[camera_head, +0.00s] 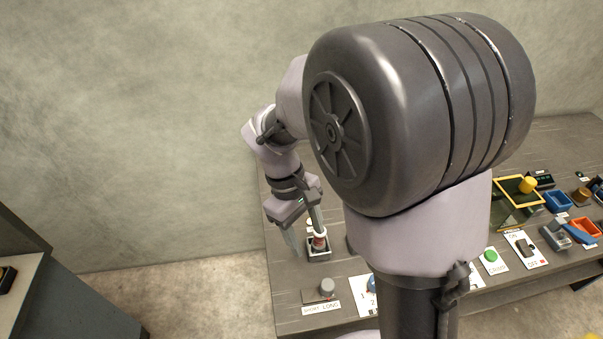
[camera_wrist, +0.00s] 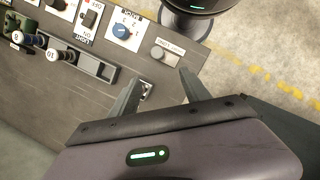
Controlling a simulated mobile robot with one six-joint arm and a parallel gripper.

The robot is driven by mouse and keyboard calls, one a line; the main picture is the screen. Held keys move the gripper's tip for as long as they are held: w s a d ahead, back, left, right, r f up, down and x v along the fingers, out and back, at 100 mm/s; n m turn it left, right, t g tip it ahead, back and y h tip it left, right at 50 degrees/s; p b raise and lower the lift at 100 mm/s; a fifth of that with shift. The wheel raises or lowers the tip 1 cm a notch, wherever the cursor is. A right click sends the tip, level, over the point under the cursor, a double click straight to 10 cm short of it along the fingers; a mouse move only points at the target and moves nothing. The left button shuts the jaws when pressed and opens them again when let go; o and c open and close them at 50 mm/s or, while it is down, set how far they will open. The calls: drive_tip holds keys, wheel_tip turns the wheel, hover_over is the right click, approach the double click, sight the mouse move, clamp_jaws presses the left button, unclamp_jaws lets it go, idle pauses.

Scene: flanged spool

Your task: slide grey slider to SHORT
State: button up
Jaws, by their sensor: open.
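The grey slider (camera_head: 327,286) is a round grey knob on a dark track near the table's front left edge. It stands toward the right, LONG end of its white SHORT/LONG label (camera_head: 321,308). In the wrist view the slider (camera_wrist: 157,52) is at the left end of its track, and the label (camera_wrist: 171,45) appears upside down. My gripper (camera_head: 309,245) is open and empty, behind the slider in the head view. In the wrist view its fingertips (camera_wrist: 158,76) are apart, with the slider beyond them, not between them.
A small dark holder with a red and white piece (camera_head: 318,243) stands close by my fingers. A blue dial (camera_wrist: 122,31) and a switch (camera_wrist: 90,18) lie beside the slider. Coloured bins and a green button (camera_head: 491,255) are farther right. My arm hides the table's middle.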

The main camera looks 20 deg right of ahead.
sight(327, 284)
drive_tip(key=shift+n+g+h, duration=0.3)
drive_tip(key=shift+n+g, duration=0.1)
drive_tip(key=shift+n, duration=0.3)
drive_tip(key=b+x, duration=0.2)
drive_tip(key=x, duration=0.4)
drive_tip(key=b+x, duration=0.3)
drive_tip(key=x, duration=0.4)
drive_tip(key=w+b+x, duration=0.1)
drive_tip(key=b+x, duration=0.1)
drive_tip(key=x, duration=0.5)
drive_tip(key=shift+a+f+b, duration=0.15)
drive_tip(key=shift+b, duration=0.25)
clamp_jaws()
